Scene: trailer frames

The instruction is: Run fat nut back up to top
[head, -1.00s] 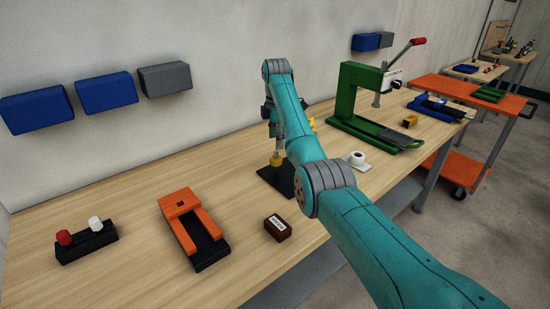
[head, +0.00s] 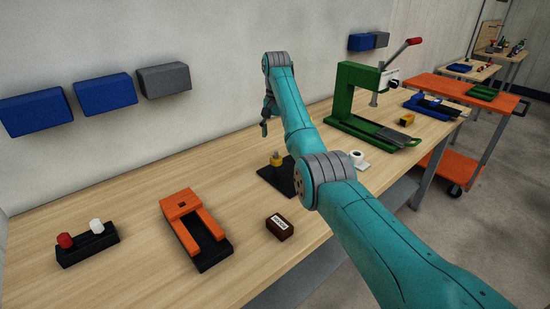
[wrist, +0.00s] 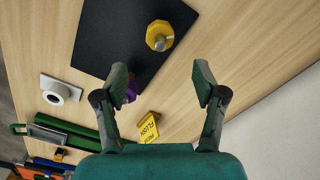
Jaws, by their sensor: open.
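The fat yellow nut (head: 276,160) sits around a grey stud on a black plate (head: 270,176). In the wrist view the nut (wrist: 153,28) shows at top centre, with the stud's end (wrist: 160,43) standing out of it. How far down the stud the nut sits is hard to tell. My gripper (wrist: 160,84) is open and empty, its fingers spread wide apart. In the head view my gripper (head: 266,118) hangs above and a little left of the nut, clear of it.
A yellow tag (wrist: 150,127) with lettering and a purple thing (wrist: 131,92) show near my left finger in the wrist view. A green press (head: 345,95), a white ring-shaped piece (head: 357,158), an orange fork-shaped fixture (head: 180,205) and a brown block (head: 279,227) stand around the plate.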

